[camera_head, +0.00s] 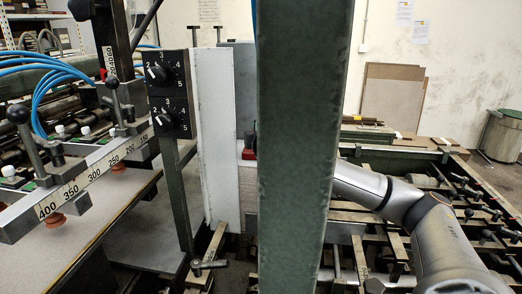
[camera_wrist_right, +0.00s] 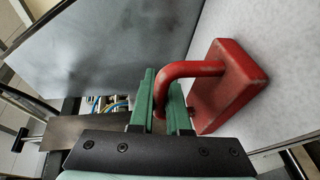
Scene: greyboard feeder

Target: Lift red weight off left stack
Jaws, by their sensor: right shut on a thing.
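The red weight (camera_wrist_right: 228,88) is a block with a bent red handle. In the right wrist view my right gripper (camera_wrist_right: 164,92), with green fingers, is shut on the handle. The block is close against a pale board surface (camera_wrist_right: 285,75); I cannot tell if it touches. In the head view only a small piece of the red weight (camera_head: 249,154) shows, at the top of a pale board stack (camera_head: 247,185). A green post hides the rest of it and my right gripper. My left gripper is not in view.
The broad green post (camera_head: 300,150) stands in front of the stack. A white upright panel (camera_head: 215,135) and a black dial box (camera_head: 170,88) are at its left. A rail with suction cups (camera_head: 85,180) is further left. Metal bars and knobs (camera_head: 480,195) lie right.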

